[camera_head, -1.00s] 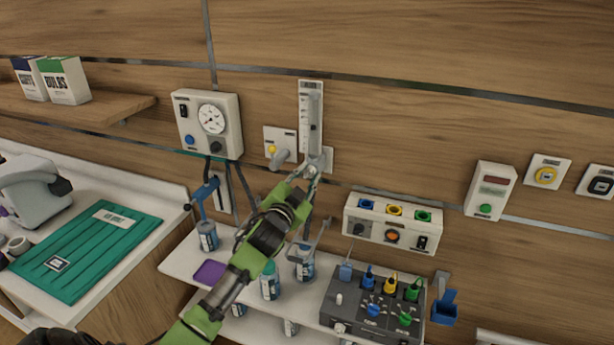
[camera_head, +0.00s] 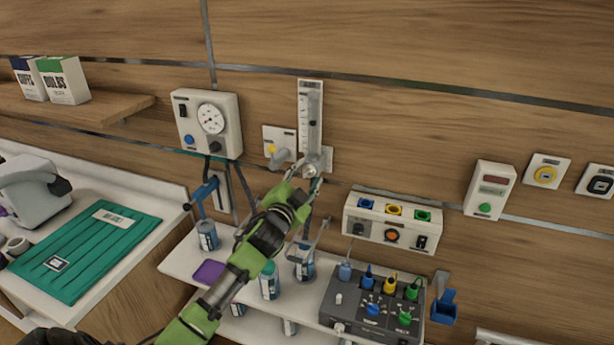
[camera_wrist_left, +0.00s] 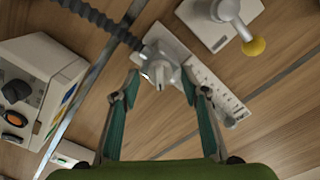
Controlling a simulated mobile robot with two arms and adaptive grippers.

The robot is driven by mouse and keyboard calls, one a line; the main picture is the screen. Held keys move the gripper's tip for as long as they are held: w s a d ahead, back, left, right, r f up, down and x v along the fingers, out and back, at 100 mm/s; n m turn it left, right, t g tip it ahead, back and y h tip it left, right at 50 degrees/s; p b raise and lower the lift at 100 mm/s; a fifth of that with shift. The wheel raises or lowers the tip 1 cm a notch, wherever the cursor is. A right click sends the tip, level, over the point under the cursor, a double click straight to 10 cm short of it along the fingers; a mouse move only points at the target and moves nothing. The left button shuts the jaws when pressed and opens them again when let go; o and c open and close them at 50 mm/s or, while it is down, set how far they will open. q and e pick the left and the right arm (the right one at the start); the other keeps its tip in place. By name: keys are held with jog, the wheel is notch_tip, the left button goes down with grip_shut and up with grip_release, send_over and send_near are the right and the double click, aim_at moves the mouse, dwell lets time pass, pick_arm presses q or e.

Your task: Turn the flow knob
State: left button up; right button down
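The flow knob (camera_head: 311,171) is a small grey knob at the bottom of the upright wall flowmeter (camera_head: 310,112). In the left wrist view the knob (camera_wrist_left: 160,76) faces the camera, between and slightly beyond the fingertips. My left gripper (camera_head: 314,185) reaches up from below, close to the knob. In the left wrist view its teal-padded fingers (camera_wrist_left: 161,90) are spread, one on each side of the knob, with gaps visible. Contact with the knob cannot be made out. The flowmeter's scale panel (camera_wrist_left: 219,92) runs off behind the right finger.
A wall outlet with a yellow-tipped lever (camera_head: 279,148) is just left of the flowmeter. A gauge box (camera_head: 208,124) hangs further left. A white socket panel (camera_head: 392,221) is at lower right. Bottles and a grey device (camera_head: 372,306) stand on the shelf below.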

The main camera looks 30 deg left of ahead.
pick_arm(q)
jog(key=v, duration=1.2)
jog(key=shift+f, duration=0.1)
dwell(0.4)
